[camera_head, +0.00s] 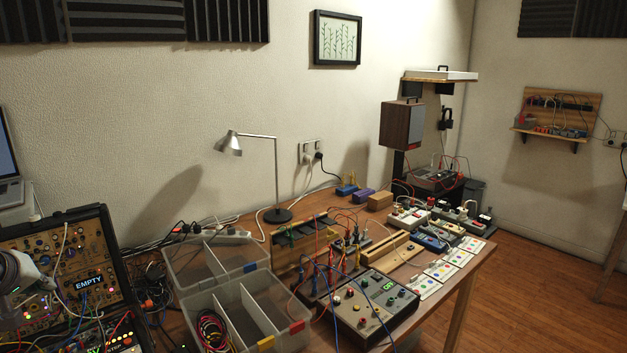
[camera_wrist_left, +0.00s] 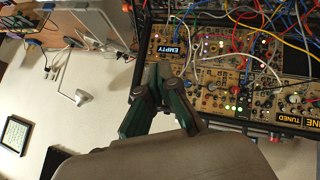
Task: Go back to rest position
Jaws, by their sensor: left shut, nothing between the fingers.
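My left arm (camera_head: 18,270) comes in at the left edge of the head view, in front of the modular synth case (camera_head: 85,262). My left gripper (camera_wrist_left: 161,82) shows in the left wrist view with its dark green fingers closed together and nothing between them. The synth case fills the upper right of that view, with knobs, patch cables and the labels EMPTY and TUNED. The fingers overlap the case's edge in the picture; I cannot tell how far apart they are. My right gripper is in neither view.
Clear bins (camera_head: 216,262) with cables stand right of the case. A grey control box (camera_head: 376,305), a desk lamp (camera_head: 276,180) and a wooden rack (camera_head: 292,255) share the table. A laptop (camera_head: 8,160) is at the left edge. Open floor (camera_head: 540,290) lies at right.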

